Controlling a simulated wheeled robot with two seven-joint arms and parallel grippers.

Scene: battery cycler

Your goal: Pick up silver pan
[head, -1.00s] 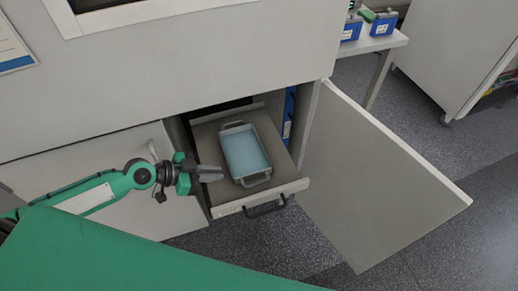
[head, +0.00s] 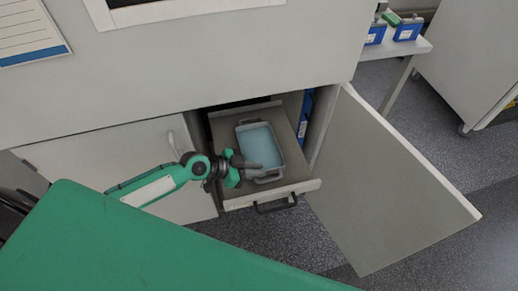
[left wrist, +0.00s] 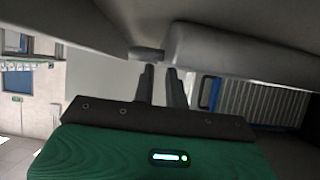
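The silver pan (head: 276,177) is a grey rectangular tray with a light blue inside. It sits in the pulled-out drawer (head: 300,187) of the lower cabinet in the head view. My left gripper (head: 247,163) is at the pan's near left corner, close to its near end handle; the head view does not show whether they touch. In the left wrist view the two dark fingers (left wrist: 162,85) stand apart with a narrow, empty-looking gap. A small grey bar (left wrist: 147,53), perhaps the pan's handle, lies just beyond the fingertips. My right gripper is not in view.
The cabinet door (head: 395,185) stands wide open to the right of the drawer. The drawer's black handle (head: 275,206) sticks out at its front. A blue object (head: 304,115) stands inside the cabinet beside the drawer. A side table (head: 418,46) with blue devices is at the upper right.

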